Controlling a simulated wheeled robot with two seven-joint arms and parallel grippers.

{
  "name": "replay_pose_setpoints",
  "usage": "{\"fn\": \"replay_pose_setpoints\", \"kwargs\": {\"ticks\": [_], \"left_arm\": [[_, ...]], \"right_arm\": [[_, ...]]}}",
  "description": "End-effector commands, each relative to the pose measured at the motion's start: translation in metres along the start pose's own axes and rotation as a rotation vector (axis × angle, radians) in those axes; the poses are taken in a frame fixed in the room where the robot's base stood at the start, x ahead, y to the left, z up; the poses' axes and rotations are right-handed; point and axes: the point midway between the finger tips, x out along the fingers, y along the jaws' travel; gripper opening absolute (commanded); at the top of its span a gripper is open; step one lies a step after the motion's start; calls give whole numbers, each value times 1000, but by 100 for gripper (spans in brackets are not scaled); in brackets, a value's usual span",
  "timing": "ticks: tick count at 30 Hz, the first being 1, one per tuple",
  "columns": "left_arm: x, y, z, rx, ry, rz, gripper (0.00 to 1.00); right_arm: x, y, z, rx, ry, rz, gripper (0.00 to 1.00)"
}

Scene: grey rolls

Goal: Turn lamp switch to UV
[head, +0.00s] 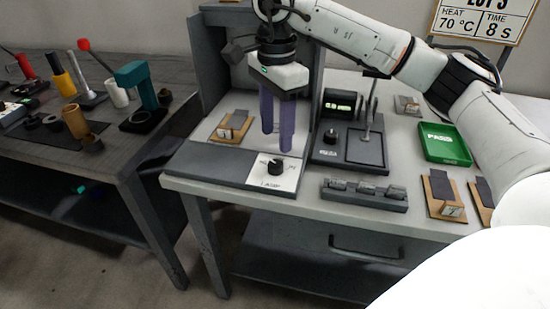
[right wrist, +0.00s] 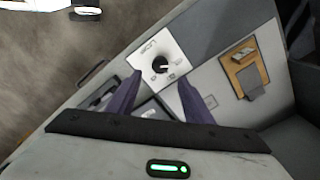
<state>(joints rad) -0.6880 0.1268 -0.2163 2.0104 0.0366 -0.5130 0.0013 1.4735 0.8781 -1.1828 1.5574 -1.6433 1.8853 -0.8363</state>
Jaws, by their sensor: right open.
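The lamp switch is a black round knob (head: 276,167) on a white labelled plate (head: 288,178), at the front edge of a grey booth base on the table. In the right wrist view the knob (right wrist: 161,65) shows beyond my fingertips, roughly between them. Its labels are too small to read surely. My right gripper (head: 277,143) points down with two purple fingers, above and just behind the knob in the head view. The fingers are apart and hold nothing; in the right wrist view the gripper (right wrist: 157,82) is also open. My left gripper is not in view.
A grey booth wall (head: 208,60) stands behind the gripper. A black device with a green display (head: 340,103) is to the right. A grey rack (head: 364,195), a green tray (head: 445,144) and small brown boards (head: 233,126) are around. A second table (head: 110,140) with tools is left.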

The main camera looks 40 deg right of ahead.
Motion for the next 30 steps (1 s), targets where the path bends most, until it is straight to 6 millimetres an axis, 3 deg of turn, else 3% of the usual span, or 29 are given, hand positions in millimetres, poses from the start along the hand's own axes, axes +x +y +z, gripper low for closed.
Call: {"fn": "replay_pose_setpoints", "kwargs": {"ticks": [6,12,24,30], "left_arm": [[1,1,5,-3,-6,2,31],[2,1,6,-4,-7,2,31],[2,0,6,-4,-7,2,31],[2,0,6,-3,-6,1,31]], "right_arm": [[44,1,0,0,-1,3,47],[70,1,1,0,-2,2,47],[79,0,1,0,-4,-1,47],[79,0,2,0,-4,0,14]]}}
